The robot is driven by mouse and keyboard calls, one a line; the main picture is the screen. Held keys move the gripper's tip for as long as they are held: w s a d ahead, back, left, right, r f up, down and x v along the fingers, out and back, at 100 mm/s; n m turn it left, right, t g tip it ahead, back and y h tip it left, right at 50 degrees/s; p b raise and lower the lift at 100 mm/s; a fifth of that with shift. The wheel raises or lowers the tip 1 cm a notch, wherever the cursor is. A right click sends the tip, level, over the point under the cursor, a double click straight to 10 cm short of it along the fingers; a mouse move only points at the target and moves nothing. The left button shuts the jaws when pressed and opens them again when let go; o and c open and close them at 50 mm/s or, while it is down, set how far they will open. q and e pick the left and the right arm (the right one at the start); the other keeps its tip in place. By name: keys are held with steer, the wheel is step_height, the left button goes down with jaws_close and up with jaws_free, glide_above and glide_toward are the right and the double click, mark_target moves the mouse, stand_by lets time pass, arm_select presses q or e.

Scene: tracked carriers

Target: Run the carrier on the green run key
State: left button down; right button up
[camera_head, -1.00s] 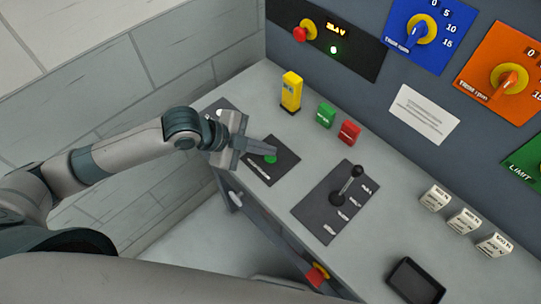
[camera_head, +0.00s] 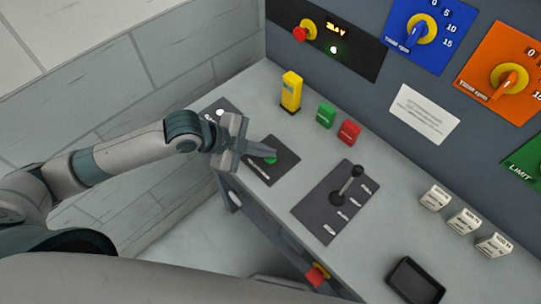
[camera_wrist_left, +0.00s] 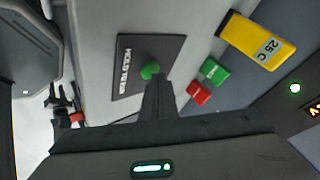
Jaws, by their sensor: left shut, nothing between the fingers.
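The green run key (camera_head: 271,160) is a round green button on a dark plate (camera_head: 266,173) at the left of the console. My left gripper (camera_head: 274,154) is shut and empty, its fingertips over the key and partly hiding it. In the left wrist view the green key (camera_wrist_left: 149,70) shows just beyond the tip of the shut fingers (camera_wrist_left: 156,82). The fingertips look to be at or very near the key; I cannot tell whether it is pressed down. My right gripper is not in view.
Beside the key stand a yellow block (camera_head: 291,92), a green block (camera_head: 326,115) and a red block (camera_head: 349,132). A black lever (camera_head: 347,184) rises from a plate to the right. A red knob (camera_head: 317,275) sits on the console's front. The upright panel (camera_head: 365,95) carries dials.

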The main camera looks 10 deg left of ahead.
mark_target(266, 159)
arm_select(q)
steer(key=shift+f, duration=0.45)
stand_by(1.3)
steer(key=shift+r, duration=0.15)
stand_by(2.5)
steer(key=shift+r+p, duration=0.8)
steer(key=shift+p, duration=0.1)
steer(key=shift+r, duration=0.1)
steer(key=shift+r+p, duration=2.45)
